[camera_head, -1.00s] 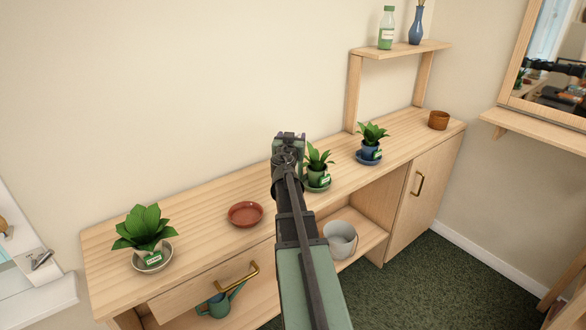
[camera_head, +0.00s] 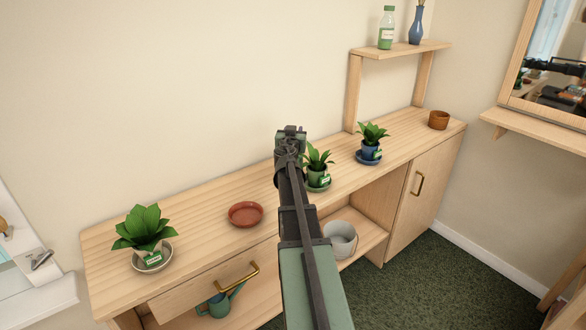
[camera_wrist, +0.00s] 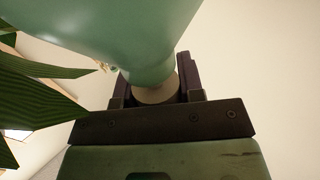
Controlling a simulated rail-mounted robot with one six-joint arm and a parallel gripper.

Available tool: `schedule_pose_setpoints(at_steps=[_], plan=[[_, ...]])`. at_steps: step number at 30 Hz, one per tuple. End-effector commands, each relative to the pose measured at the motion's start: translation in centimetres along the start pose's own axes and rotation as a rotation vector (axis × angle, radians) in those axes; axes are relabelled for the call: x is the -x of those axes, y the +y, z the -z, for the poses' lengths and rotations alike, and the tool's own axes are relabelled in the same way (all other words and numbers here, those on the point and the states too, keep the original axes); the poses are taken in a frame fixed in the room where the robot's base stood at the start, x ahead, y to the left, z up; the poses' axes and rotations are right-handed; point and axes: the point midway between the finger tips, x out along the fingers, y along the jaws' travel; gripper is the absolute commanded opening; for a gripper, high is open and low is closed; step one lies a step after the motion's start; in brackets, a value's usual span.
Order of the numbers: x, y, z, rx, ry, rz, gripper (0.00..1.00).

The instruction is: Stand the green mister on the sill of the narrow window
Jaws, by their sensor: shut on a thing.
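The green mister, a smooth pale green body (camera_wrist: 125,30) narrowing to a neck, fills the top of the wrist view. Its narrow part sits between the jaws of my gripper (camera_wrist: 158,90), which is shut on it. In the head view my gripper (camera_head: 290,140) is over the wooden cabinet, next to the middle potted plant; the mister is hidden there behind my arm. A white sill (camera_head: 45,298) with part of a window frame shows at the left edge, cut off by the picture; I cannot tell whether this is the narrow window.
Potted plants (camera_head: 143,227) (camera_head: 317,160) (camera_head: 371,135), a terracotta saucer (camera_head: 245,214) and a brown pot (camera_head: 438,120) stand on the cabinet top (camera_head: 200,225). A green bottle (camera_head: 387,30) and blue vase (camera_head: 416,27) stand on the raised shelf. Leaves (camera_wrist: 35,95) are close in the wrist view.

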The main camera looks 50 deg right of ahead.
Motion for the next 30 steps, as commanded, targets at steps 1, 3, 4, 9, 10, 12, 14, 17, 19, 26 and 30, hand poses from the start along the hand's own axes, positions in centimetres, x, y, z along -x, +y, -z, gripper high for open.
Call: schedule_pose_setpoints(at_steps=[1, 3, 4, 9, 10, 12, 14, 17, 19, 26, 30], plan=[[0.0, 0.0, 0.0, 0.000, 0.000, 0.000, 0.00], [0.0, 0.0, 0.0, 0.000, 0.000, 0.000, 0.00], [0.0, 0.0, 0.0, 0.000, 0.000, 0.000, 0.00], [0.0, 0.0, 0.0, 0.000, 0.000, 0.000, 0.00], [0.0, 0.0, 0.1, 0.000, 0.000, 0.000, 0.00], [0.0, 0.0, 0.2, 0.000, 0.000, 0.000, 0.00], [0.0, 0.0, 0.5, 0.000, 0.000, 0.000, 0.00], [0.0, 0.0, 1.3, 0.000, 0.000, 0.000, 0.00], [0.0, 0.0, 2.1, 0.000, 0.000, 0.000, 0.00], [0.0, 0.0, 7.6, 0.000, 0.000, 0.000, 0.00], [0.0, 0.0, 12.7, 0.000, 0.000, 0.000, 0.00]])
